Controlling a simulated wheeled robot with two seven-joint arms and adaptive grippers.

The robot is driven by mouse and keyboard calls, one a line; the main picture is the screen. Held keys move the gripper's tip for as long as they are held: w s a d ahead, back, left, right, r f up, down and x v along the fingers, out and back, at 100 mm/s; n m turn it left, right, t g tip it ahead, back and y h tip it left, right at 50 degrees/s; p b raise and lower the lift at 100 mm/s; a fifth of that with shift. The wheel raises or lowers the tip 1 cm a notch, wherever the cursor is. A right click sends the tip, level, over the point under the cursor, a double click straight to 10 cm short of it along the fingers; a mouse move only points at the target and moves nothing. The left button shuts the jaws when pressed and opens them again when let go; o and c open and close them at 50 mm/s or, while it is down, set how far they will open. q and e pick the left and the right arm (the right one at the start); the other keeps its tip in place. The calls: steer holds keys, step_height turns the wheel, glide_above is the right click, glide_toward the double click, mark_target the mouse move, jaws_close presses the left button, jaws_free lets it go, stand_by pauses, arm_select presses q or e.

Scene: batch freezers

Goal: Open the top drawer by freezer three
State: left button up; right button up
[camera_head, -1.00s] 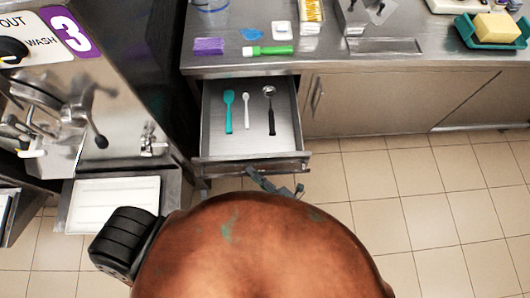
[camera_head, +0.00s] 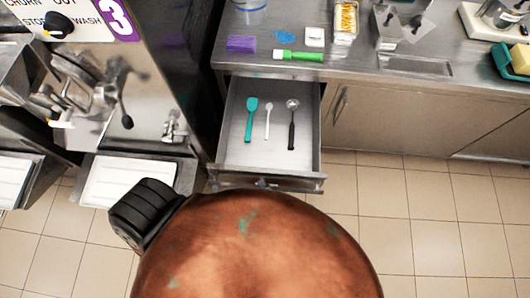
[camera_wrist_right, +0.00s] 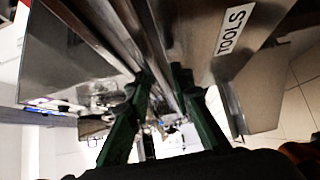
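The top drawer (camera_head: 236,150) below the counter beside freezer three is pulled out. A teal spatula (camera_head: 250,118), a small white spoon (camera_head: 268,120) and a black-handled ladle (camera_head: 292,125) lie in it. My right gripper (camera_head: 265,183) is at the drawer's front, mostly hidden behind my brown body. In the right wrist view my gripper's dark green fingers (camera_wrist_right: 162,75) stand on both sides of the drawer's bar-like handle, closed on it. The steel front (camera_wrist_right: 205,45) with a "TOOLS" label (camera_wrist_right: 235,28) is beside them. My left gripper is not in view.
Freezer three (camera_head: 130,70) stands left of the drawer, with a white tray (camera_head: 122,183) below its spout. Tiled floor (camera_head: 430,220) is clear at the right.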

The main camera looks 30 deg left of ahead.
steer(key=shift+o, duration=1.1)
steer(key=shift+d, duration=0.1)
steer(key=v, duration=1.2)
